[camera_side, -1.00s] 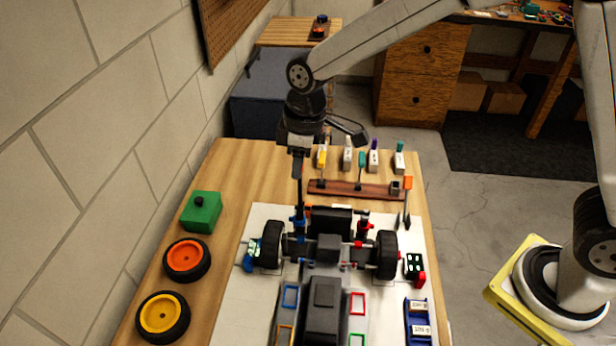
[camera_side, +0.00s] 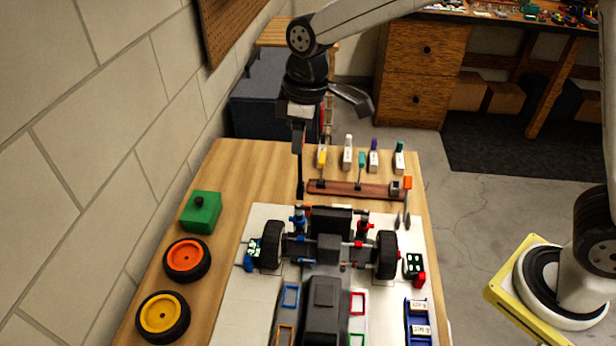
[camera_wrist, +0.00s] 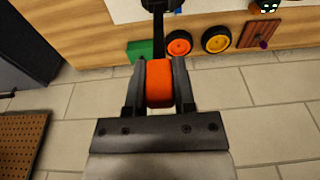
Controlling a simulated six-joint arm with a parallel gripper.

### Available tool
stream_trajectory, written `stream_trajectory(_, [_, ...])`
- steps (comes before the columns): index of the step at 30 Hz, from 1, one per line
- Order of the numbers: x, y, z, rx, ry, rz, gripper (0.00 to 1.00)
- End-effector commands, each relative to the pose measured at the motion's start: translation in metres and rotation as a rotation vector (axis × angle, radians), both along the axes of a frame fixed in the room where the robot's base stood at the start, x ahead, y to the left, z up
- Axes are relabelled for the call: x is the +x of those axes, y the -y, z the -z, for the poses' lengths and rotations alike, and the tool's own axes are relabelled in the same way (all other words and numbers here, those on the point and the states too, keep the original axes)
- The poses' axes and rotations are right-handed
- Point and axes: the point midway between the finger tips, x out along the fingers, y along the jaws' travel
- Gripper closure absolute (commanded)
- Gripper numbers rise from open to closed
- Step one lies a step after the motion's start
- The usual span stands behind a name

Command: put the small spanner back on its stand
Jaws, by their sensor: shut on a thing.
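My gripper (camera_side: 299,148) points down above the table, left of the stand's left end. It is shut on the small spanner, whose orange handle (camera_wrist: 159,86) sits between the two fingers in the wrist view. The spanner's dark shaft (camera_side: 300,181) hangs upright below the gripper in the side view, its lower end apart from the racecar. The stand looks to be the brown wooden rack (camera_side: 340,188) behind the car, with several tools on it. Which place on it belongs to the spanner, I cannot tell.
The racecar (camera_side: 325,290) lies on a white mat in front of the rack. Tools with yellow (camera_side: 322,157), white (camera_side: 348,147) and purple handles stand around the rack. Orange-handled pliers (camera_side: 407,186) stand at its right end. A green box (camera_side: 201,212) and loose wheels (camera_side: 187,259) lie left.

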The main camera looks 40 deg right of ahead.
Motion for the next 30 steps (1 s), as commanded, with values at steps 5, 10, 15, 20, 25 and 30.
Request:
stream_trajectory(5, [0.014,0.037,0.003,-0.005,-0.002,0.008,1.00])
stream_trajectory(10, [0.027,0.080,0.003,-0.008,-0.003,0.010,1.00])
stream_trajectory(15, [0.037,0.130,0.003,-0.010,-0.003,0.011,1.00])
stream_trajectory(20, [0.041,0.178,0.003,-0.011,-0.001,0.011,1.00])
stream_trajectory(25, [0.039,0.231,0.003,-0.011,0.000,0.010,1.00])
stream_trajectory(30, [0.032,0.280,0.003,-0.012,0.003,0.009,1.00])
